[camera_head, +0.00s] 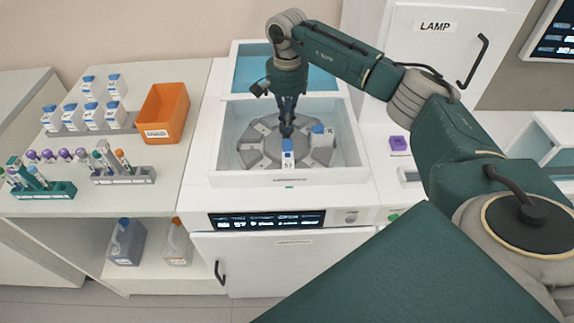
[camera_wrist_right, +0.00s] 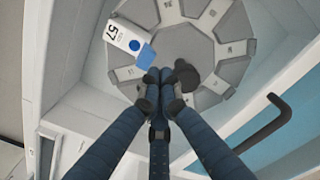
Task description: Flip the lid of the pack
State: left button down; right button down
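A white pack with a blue lid (camera_head: 288,150) stands in the front of the grey round carousel (camera_head: 248,156) inside the open white machine. In the right wrist view the pack (camera_wrist_right: 123,35) shows the number 57, and its blue lid (camera_wrist_right: 147,52) lies just beyond my fingertips. My right gripper (camera_head: 287,132) points down over the carousel, just behind the pack in the head view. In the right wrist view its fingertips (camera_wrist_right: 160,76) are together with nothing visible between them. I cannot tell whether they touch the lid. My left gripper is not in view.
Another pack (camera_head: 321,132) sits at the carousel's right. White walls (camera_head: 217,140) surround the carousel, and a dark hub knob (camera_wrist_right: 187,75) stands near my fingertips. Left, a counter holds an orange bin (camera_head: 164,108), tube racks (camera_head: 124,174) and several packs. A LAMP cabinet (camera_head: 425,50) stands behind my arm.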

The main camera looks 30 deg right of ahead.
jog(key=shift+w+d, duration=0.2)
jog(key=shift+w, duration=0.15)
jog(key=shift+f, duration=0.1)
jog(key=shift+f+b, duration=1.3)
jog(key=shift+f, duration=0.55)
jog(key=shift+s+r, duration=0.15)
